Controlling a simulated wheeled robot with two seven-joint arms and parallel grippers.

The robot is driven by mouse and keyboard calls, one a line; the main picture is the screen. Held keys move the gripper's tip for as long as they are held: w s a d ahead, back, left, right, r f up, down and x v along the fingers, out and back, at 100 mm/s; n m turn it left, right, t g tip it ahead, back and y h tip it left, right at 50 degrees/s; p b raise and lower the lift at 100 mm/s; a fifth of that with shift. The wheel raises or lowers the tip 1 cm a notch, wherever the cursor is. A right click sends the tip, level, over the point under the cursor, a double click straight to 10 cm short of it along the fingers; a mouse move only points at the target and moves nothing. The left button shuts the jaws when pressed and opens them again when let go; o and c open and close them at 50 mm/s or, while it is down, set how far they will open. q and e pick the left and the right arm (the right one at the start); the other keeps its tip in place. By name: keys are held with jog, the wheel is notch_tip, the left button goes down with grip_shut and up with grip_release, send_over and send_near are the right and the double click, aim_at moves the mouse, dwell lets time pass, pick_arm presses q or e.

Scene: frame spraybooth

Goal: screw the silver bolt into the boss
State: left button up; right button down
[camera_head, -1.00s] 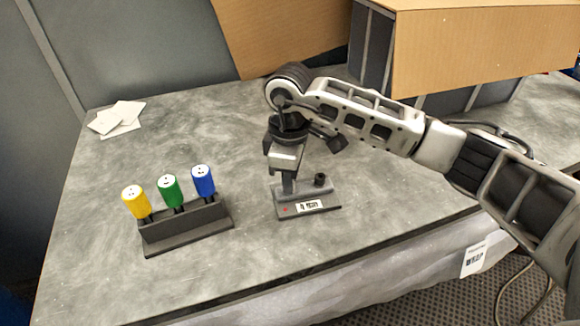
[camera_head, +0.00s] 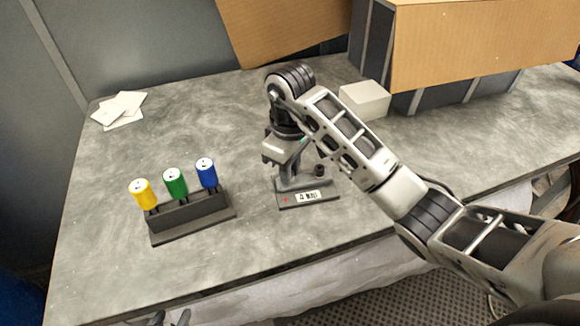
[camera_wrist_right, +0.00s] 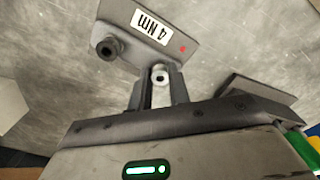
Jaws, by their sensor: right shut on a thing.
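A grey fixture (camera_head: 300,198) with a "4 Nm" label (camera_wrist_right: 150,27) and a red mark stands on the table. My right gripper (camera_wrist_right: 160,90) points down over its left part in the head view. Its fingers are shut on the silver bolt (camera_wrist_right: 160,74), whose round head with a dark recess shows between the fingertips. The bolt's lower end and the boss under it are hidden, so I cannot tell how they meet. A black cylinder (camera_wrist_right: 107,48) with a dark recess stands at the fixture's other end. Grey tips, seemingly my left gripper (camera_head: 180,318), barely show at the bottom edge.
A dark rack (camera_head: 192,222) with yellow, green and blue drivers (camera_head: 175,184) stands left of the fixture. A white block (camera_head: 364,100) and a cardboard-topped shelf (camera_head: 455,45) are behind my right arm. White cards (camera_head: 120,110) lie back left. The table front is clear.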

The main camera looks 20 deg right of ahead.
jog(key=c, duration=1.6)
grip_release()
jog(key=shift+o, duration=0.2)
